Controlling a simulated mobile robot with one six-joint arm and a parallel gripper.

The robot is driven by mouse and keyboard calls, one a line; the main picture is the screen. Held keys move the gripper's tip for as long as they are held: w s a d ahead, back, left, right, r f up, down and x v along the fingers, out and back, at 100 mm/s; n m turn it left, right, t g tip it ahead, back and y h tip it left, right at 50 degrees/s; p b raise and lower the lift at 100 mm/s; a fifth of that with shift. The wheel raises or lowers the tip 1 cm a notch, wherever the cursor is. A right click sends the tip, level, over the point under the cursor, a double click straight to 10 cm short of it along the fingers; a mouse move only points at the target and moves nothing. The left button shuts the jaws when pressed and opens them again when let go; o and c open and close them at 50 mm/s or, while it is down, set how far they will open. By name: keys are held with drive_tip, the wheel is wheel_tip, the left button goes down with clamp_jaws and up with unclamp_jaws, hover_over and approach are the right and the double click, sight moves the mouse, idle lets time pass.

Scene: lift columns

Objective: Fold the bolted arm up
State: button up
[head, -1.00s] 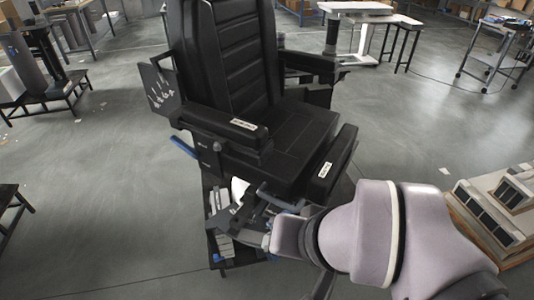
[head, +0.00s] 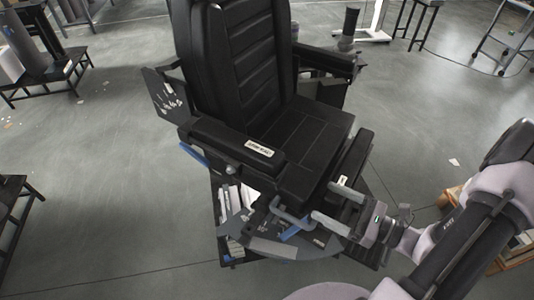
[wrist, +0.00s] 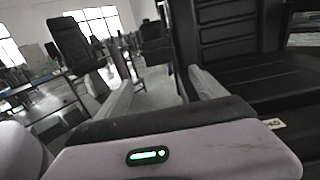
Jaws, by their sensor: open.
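A black padded chair stands in the middle of the head view. Its near armrest (head: 225,140) lies level along the seat's left side, with a white label on top and a round fitting below. The far armrest (head: 325,60) is also level. A black pad (head: 353,158) runs along the front of the seat (head: 305,155). I cannot tell which one is called the bolted arm. My gripper (head: 321,201) is open and empty in front of the seat, beside that pad. Its two grey fingers (wrist: 160,85) are spread in the wrist view; contact cannot be told.
Under the seat are a grey plate (head: 285,248) and a blue lever (head: 297,226), close to my lower finger. A low black bench (head: 15,205) stands at left, boxes (head: 510,255) at right.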

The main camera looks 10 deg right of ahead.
drive_tip(key=b+x, duration=0.3)
drive_tip(key=x, duration=1.4)
drive_tip(key=shift+a+b, duration=0.2)
drive_tip(key=shift+b, duration=0.15)
drive_tip(key=shift+f, duration=0.15)
clamp_jaws()
